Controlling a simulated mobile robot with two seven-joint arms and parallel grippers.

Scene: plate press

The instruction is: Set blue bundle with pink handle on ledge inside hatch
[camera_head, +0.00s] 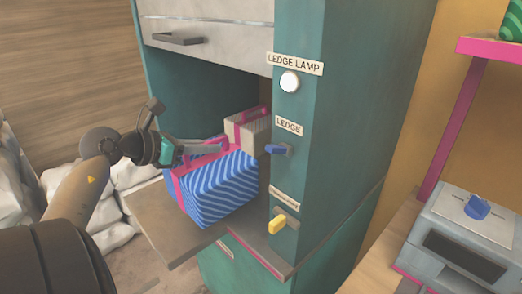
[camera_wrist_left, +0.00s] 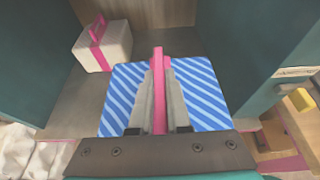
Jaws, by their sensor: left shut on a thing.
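The blue striped bundle (camera_head: 215,188) with its pink handle (camera_head: 205,157) is at the hatch opening in the head view. It also shows in the left wrist view (camera_wrist_left: 206,95), where the pink handle (camera_wrist_left: 158,90) stands between the two fingers. My left gripper (camera_head: 215,148) is shut on the pink handle, above the bundle. The ledge (camera_head: 165,222) is a brown board reaching out from the teal cabinet's hatch. The bundle is over it; I cannot tell whether it touches. My right gripper is not in view.
A pale parcel with a pink band (camera_head: 254,128) sits deeper in the hatch. The teal post (camera_head: 345,120) right of the opening carries a white lamp (camera_head: 289,82), a blue lever (camera_head: 280,150) and a yellow lever (camera_head: 278,223). White sacks (camera_head: 110,225) lie left.

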